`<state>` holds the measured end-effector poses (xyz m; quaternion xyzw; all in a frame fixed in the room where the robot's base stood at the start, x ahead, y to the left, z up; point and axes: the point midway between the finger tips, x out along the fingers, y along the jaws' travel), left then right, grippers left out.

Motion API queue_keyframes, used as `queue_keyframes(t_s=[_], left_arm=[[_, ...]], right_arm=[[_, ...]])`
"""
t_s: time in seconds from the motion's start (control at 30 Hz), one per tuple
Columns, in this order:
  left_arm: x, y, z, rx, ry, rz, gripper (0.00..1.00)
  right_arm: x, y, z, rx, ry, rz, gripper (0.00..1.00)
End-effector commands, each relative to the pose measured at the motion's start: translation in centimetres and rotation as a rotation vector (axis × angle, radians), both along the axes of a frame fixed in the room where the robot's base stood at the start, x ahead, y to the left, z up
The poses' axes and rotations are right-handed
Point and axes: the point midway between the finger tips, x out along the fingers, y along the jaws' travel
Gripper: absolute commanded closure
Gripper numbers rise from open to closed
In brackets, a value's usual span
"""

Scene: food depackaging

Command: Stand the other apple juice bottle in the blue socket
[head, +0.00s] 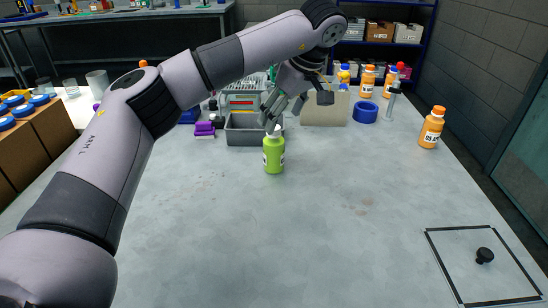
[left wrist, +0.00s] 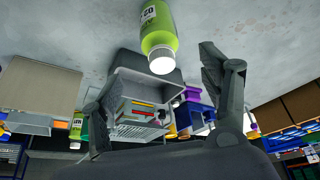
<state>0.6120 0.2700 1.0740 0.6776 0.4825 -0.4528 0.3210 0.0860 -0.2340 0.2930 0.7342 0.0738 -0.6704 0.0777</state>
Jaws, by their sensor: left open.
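A green bottle (head: 273,155) with a white cap stands upright on the table in the middle of the head view. It also shows in the left wrist view (left wrist: 160,32), its cap toward the camera. My left gripper (head: 284,108) is open and empty, above and just behind the bottle's cap in the head view. Its spread fingers also show in the left wrist view (left wrist: 150,80). The blue socket (head: 365,112) is a blue ring on the table to the right, and looks empty. Another green bottle (left wrist: 76,127) shows small in the left wrist view. My right gripper is not in view.
A grey bin (head: 245,137) stands behind the green bottle, with a beige box (head: 322,114) to its right. An orange bottle (head: 431,128) stands at the right. A black-edged square (head: 440,262) with a black knob (head: 484,256) lies front right. The middle foreground is clear.

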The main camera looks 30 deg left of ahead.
Motion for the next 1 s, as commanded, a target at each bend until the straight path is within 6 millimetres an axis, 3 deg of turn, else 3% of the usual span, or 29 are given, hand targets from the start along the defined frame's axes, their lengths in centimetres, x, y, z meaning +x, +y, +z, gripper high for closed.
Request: queue_keyframes(t_s=[0.03, 0.2, 0.47, 0.8, 1.0], left_arm=[[0.1, 0.4, -1.5, -0.002, 0.006, 0.000, 0.30], [0.5, 1.5, -4.0, -0.001, 0.002, -0.001, 0.30], [0.8, 2.3, -5.8, -0.001, 0.001, -0.001, 0.30], [1.2, 4.0, -9.9, -0.002, 0.000, -0.001, 0.30], [1.3, 4.2, -10.3, -0.002, -0.002, -0.002, 0.30]], right_arm=[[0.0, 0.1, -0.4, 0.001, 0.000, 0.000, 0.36], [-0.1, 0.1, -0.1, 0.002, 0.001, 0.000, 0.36], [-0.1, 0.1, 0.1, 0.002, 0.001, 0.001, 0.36], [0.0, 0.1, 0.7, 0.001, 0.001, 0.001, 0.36], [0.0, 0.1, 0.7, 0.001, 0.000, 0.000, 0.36]])
